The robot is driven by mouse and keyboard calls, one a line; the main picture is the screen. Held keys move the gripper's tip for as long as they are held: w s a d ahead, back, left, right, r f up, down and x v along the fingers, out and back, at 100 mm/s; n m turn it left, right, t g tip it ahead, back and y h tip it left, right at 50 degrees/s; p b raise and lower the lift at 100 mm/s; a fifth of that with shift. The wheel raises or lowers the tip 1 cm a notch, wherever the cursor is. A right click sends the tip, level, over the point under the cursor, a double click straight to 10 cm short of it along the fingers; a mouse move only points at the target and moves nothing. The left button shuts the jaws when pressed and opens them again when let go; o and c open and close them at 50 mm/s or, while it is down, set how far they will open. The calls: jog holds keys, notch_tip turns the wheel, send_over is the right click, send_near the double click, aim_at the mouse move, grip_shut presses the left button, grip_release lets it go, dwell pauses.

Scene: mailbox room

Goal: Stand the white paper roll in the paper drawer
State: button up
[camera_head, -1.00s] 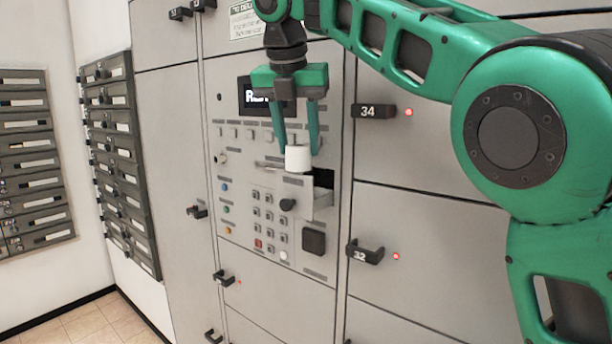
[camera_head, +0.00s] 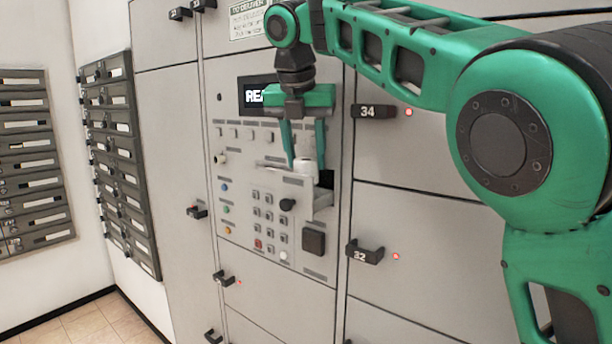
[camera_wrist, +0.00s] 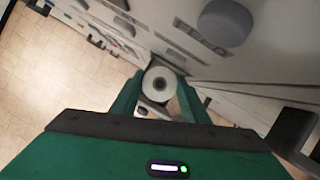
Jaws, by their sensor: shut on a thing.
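The white paper roll (camera_head: 306,168) is between the fingertips of my gripper (camera_head: 306,160), which is shut on it. The roll is upright, at the open paper drawer (camera_head: 322,203) in the grey control panel. In the wrist view the roll (camera_wrist: 150,83) is seen end-on, with a dark core hole, between the two green fingers of my gripper (camera_wrist: 160,90).
Locker handles 34 (camera_head: 373,111) and 32 (camera_head: 364,253) stick out to the right. Open floor lies at the lower left.

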aim_at(307, 173)
notch_tip(307, 173, down, 2)
jog(key=shift+f, duration=0.55)
jog(key=shift+w+d+f, duration=0.15)
jog(key=shift+w+f, duration=0.05)
jog(key=shift+f, duration=0.1)
jog(key=shift+f, duration=0.15)
jog(key=shift+f, duration=0.35)
jog(key=shift+f, duration=0.1)
jog(key=o, duration=1.2)
jog(key=shift+c, duration=0.2)
